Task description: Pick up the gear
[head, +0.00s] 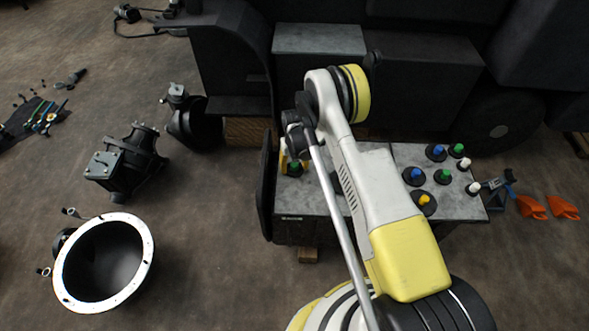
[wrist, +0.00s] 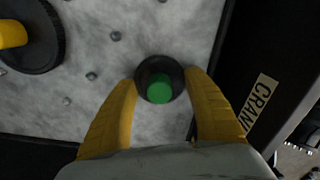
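In the wrist view, a small dark round piece with a green centre (wrist: 160,93) lies between the two yellow fingers of my gripper (wrist: 162,78). It looks like the gear, but I cannot make out teeth. The fingers are spread apart, one on each side of it, close to its edges; firm contact cannot be made out. In the head view, a green-topped piece (head: 294,169) shows at the left end of the grey worktop (head: 378,160), beside my gripper, which my arm partly hides.
A larger black disc with a yellow hub (wrist: 40,45) lies at the upper left of the wrist view. Several discs with coloured hubs, one yellow (head: 425,200), stand on the worktop's right half.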

